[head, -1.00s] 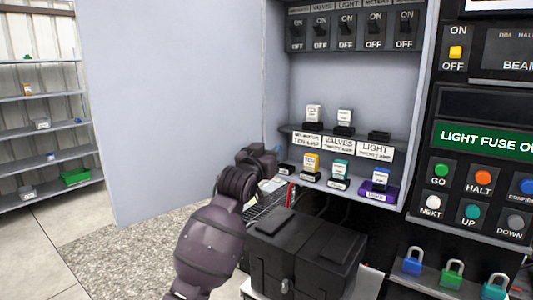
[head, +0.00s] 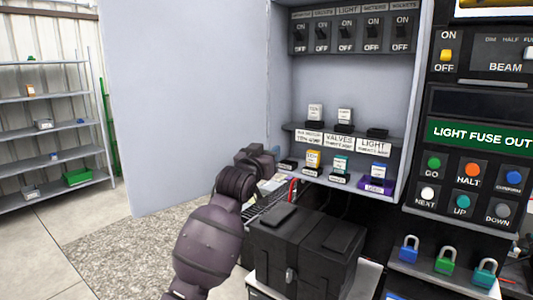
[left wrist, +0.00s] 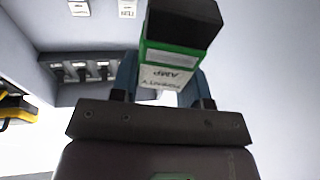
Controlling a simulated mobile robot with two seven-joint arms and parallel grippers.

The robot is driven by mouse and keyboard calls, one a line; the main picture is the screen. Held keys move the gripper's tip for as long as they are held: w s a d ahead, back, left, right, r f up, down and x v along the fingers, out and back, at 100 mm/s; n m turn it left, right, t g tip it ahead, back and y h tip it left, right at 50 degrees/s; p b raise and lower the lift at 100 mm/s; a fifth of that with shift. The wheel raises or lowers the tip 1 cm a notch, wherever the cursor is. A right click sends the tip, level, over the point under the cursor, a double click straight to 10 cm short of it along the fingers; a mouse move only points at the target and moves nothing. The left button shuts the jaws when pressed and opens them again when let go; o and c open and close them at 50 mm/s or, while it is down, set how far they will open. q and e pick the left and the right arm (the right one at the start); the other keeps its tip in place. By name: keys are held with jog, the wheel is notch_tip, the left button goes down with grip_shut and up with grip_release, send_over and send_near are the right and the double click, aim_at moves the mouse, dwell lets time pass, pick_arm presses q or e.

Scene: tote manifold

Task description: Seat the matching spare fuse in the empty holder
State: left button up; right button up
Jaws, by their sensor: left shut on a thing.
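My left gripper (head: 266,166) is at the left edge of the cabinet, its fingers mostly hidden in the head view. In the left wrist view the gripper (left wrist: 163,82) is shut on a fuse (left wrist: 172,54) with a green band, a black end and a white label reading upside down "TWENTY AMP". The empty black holder (head: 378,133) is at the right of the upper shelf, above the LIGHT label (head: 373,146). White fuses (head: 315,113) stand in the two holders left of it. My right gripper is not in view.
Switches (head: 346,34) line the cabinet top. A black case (head: 300,250) sits below. The space between switches and upper shelf is clear.

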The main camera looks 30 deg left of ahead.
pick_arm(q)
jog(key=shift+r, duration=0.15)
jog(key=shift+r, duration=1.45)
jog(key=s+a, duration=0.1)
jog(key=s, duration=0.7)
jog(key=shift+a, duration=0.2)
notch_tip(320, 180, up, 12)
dwell(1.5)
dwell(1.5)
